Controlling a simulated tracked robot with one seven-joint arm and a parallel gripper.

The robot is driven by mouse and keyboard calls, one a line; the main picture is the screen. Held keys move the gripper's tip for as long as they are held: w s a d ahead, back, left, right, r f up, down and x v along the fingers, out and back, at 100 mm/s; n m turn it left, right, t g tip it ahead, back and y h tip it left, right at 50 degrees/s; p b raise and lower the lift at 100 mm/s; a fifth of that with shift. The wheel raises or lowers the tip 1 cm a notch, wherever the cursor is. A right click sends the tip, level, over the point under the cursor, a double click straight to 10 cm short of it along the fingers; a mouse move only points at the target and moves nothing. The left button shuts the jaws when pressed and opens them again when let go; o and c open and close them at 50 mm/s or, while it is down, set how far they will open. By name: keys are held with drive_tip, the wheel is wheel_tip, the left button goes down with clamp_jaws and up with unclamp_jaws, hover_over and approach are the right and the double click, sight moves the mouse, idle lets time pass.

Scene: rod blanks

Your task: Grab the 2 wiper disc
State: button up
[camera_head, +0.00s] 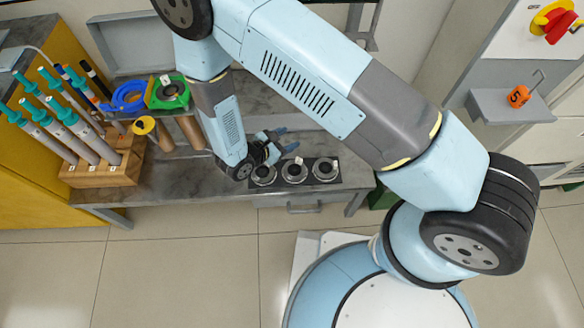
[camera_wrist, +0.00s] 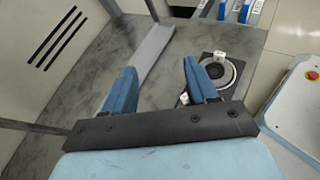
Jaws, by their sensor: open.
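Three round metal discs, with small white tags visible, sit in a row on a dark plate (camera_head: 309,180) at the bench's front edge: left disc (camera_head: 263,176), middle disc (camera_head: 294,172) and right disc (camera_head: 325,170). I cannot read their numbers, so I cannot tell which is the 2 wiper disc. My gripper (camera_head: 286,139) is open and empty, just behind the row. In the wrist view its two blue fingers (camera_wrist: 160,72) are spread above the bench. One tagged disc (camera_wrist: 219,73) shows beyond the right finger; another tag is partly hidden by that finger.
A wooden rack (camera_head: 100,170) with teal-capped rods stands at the bench's left. A grey bar (camera_wrist: 148,57) lies on the bench.

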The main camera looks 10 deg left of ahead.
sight(298, 161)
drive_tip(key=s+f+n+y, duration=0.1)
drive_tip(key=s+f, duration=0.1)
drive_tip(key=f, duration=0.2)
drive_tip(key=s+f+n+t+y, duration=0.1)
drive_tip(key=s+f+n, duration=0.1)
drive_tip(key=s+f, duration=0.1)
drive_tip(key=s+f+n+t+y, duration=0.1)
drive_tip(key=s+f+n, duration=0.1)
drive_tip(key=f, duration=0.3)
drive_tip(key=shift+s+a+f, duration=0.25)
drive_tip(key=shift+s+f, duration=0.15)
drive_tip(key=shift+s, duration=0.2)
drive_tip(key=shift+d+f+n, duration=0.1)
drive_tip(key=shift+f+n, duration=0.15)
drive_tip(key=shift+n, duration=0.05)
drive_tip(key=x, duration=1.3)
drive_tip(key=shift+w+f, duration=0.15)
drive_tip(key=shift+w, duration=0.1)
clamp_jaws()
